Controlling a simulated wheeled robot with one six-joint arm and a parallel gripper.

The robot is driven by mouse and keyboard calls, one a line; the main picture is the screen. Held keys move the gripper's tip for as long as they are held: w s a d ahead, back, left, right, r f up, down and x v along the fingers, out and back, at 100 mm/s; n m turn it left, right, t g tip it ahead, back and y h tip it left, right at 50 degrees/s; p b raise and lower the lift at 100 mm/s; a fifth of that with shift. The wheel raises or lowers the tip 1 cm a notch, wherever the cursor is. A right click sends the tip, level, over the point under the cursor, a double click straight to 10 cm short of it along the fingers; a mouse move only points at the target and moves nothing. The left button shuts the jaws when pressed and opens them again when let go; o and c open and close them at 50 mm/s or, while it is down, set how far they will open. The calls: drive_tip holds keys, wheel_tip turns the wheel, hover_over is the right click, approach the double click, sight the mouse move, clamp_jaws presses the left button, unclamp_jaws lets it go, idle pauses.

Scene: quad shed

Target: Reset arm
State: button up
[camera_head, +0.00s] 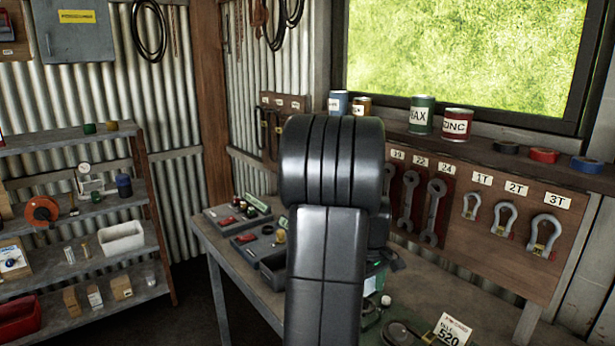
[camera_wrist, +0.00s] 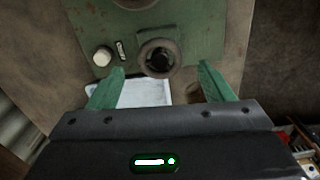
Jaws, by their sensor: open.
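My gripper (camera_wrist: 162,85) shows in the wrist view with its two green fingers spread apart and nothing between them. Below the fingers is a green metal unit (camera_wrist: 195,30) with a white knob, a small switch and a round dark fitting. A white tray or sheet (camera_wrist: 143,94) lies partly behind the gripper, in front of the green unit. In the head view my black arm stands in the middle, in front of the workbench (camera_head: 255,315), and hides my gripper and much of the bench top.
A shelf rack (camera_head: 90,245) stands at the left. Wrenches (camera_head: 433,212) and shackles (camera_head: 505,220) hang on boards behind the bench. Cans (camera_head: 421,115) and tape rolls (camera_head: 543,156) stand on the window ledge. Trays (camera_head: 238,213) with small parts lie on the bench's left.

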drive_tip(key=shift+f, duration=1.55)
